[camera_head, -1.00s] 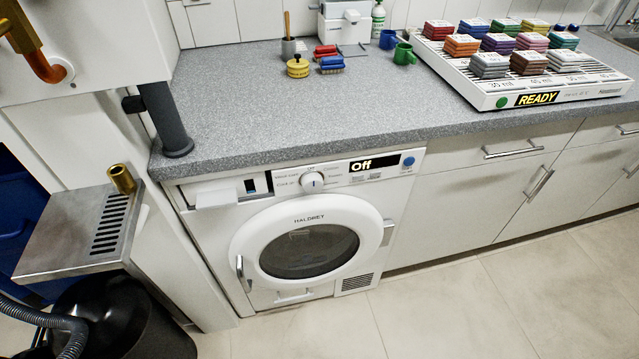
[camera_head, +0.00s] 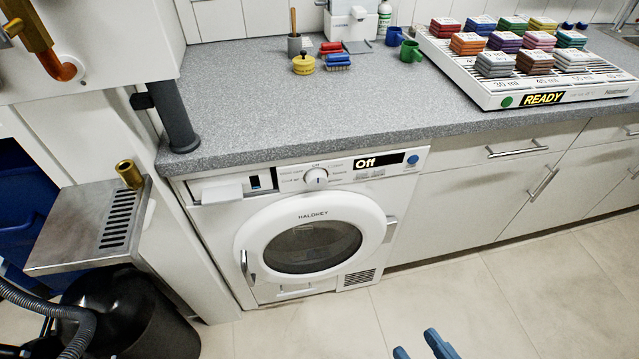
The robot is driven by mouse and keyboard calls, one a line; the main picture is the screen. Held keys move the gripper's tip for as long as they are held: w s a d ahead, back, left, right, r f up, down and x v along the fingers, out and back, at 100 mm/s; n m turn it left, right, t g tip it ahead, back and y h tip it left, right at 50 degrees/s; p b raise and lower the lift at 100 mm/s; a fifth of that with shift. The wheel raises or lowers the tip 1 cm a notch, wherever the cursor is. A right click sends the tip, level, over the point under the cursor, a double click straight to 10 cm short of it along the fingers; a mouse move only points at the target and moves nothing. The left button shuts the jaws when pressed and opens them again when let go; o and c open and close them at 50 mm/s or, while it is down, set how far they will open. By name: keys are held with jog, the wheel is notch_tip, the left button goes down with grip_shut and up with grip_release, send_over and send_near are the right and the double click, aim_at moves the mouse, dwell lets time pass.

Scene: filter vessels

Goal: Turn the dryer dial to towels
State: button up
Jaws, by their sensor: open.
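The dryer (camera_head: 225,215) is a white front-loader under the grey worktop, with its round door (camera_head: 250,240) shut. Its dial (camera_head: 316,178) is a white round knob at the top middle of the panel, with small labels around it that are too small to read surely. The display (camera_head: 378,160) reads "Off". My gripper (camera_head: 422,347) shows only as two blue fingertips at the bottom edge, apart from each other and empty. It is over the floor, in front of and below the dryer, well away from the dial.
A drawer (camera_head: 222,190) at the panel's left sticks out a little. A metal shelf (camera_head: 75,225) and black bin (camera_head: 130,310) stand at the left. The worktop (camera_head: 400,115) carries a tray (camera_head: 470,85) of coloured stacks and small items. The floor before the dryer is clear.

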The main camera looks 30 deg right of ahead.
jog(key=o, duration=0.5)
jog(key=shift+t+h, duration=0.4)
jog(key=shift+h, duration=0.2)
jog(key=w+f, duration=0.1)
jog(key=w, duration=0.2)
jog(key=w+f, duration=0.2)
jog(key=w, duration=0.1)
jog(key=w+a+f+p, duration=0.1)
jog(key=w, duration=0.3)
jog(key=shift+f, duration=0.35)
jog(key=shift+c, duration=0.2)
jog(key=shift+o, duration=0.6)
jog(key=w+f, duration=0.1)
jog(key=w, duration=0.5)
jog(key=shift+w+d+f+h+p, duration=0.2)
jog(key=shift+d+f+h+p, duration=0.1)
jog(key=shift+f+p, duration=0.05)
jog(key=h+p, duration=0.1)
send_near(318, 183)
jog(key=shift+n+t, duration=0.3)
jog(key=shift+t, duration=0.1)
jog(key=shift+f+p+x, duration=0.15)
jog(key=shift+p+x, duration=0.05)
jog(key=shift+x, duration=1.25)
jog(key=shift+f+p+x, duration=0.15)
jog(key=shift+x, duration=1.3)
jog(key=shift+f+p+x, duration=0.15)
jog(key=shift+p+x, duration=0.05)
jog(key=shift+x, duration=1.2)
jog(key=shift+c, duration=0.3)
